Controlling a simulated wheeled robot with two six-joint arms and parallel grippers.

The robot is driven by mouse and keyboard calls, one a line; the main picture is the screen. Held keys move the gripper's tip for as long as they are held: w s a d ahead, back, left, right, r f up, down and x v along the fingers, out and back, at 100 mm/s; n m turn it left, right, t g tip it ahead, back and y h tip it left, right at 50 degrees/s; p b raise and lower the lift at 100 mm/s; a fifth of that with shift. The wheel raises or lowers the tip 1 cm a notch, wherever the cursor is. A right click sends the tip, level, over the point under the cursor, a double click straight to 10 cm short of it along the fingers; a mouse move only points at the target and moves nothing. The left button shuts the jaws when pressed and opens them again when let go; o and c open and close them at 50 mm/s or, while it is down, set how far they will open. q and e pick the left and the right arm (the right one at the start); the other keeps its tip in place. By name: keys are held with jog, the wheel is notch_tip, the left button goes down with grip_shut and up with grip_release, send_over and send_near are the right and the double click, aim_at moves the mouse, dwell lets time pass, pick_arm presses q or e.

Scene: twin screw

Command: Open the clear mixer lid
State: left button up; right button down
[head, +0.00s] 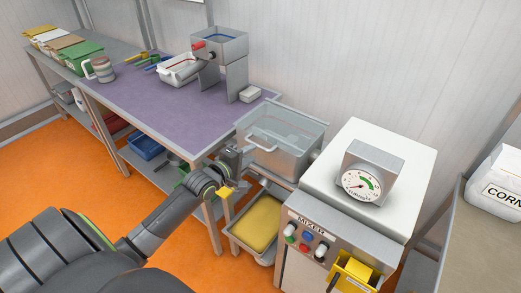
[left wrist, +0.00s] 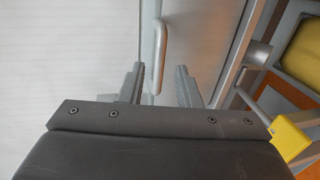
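The clear mixer lid (head: 292,128) is a see-through grey cover over the tub at the left of the mixer (head: 308,226), and it looks shut. Its pale bar handle (head: 268,146) is on the side facing my left arm. My left gripper (head: 236,158) is just left of the handle. In the left wrist view, my left gripper (left wrist: 158,70) is open, its two fingers apart. The lid's handle (left wrist: 159,50) shows between and ahead of them; I cannot tell if they touch it. My right gripper is not in view.
A yellow-filled tray (head: 258,224) sits low below the lid. A white housing with a dial (head: 361,183) stands right of the lid. A purple-topped table (head: 185,112) with a metal hopper device (head: 220,62) is behind and left. Orange floor (head: 60,170) is clear at left.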

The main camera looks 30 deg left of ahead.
aim_at(261, 146)
pick_arm(q)
jog(key=x, duration=0.6)
jog(key=shift+w+b, duration=0.15)
jog(key=shift+b, duration=0.2)
grip_shut()
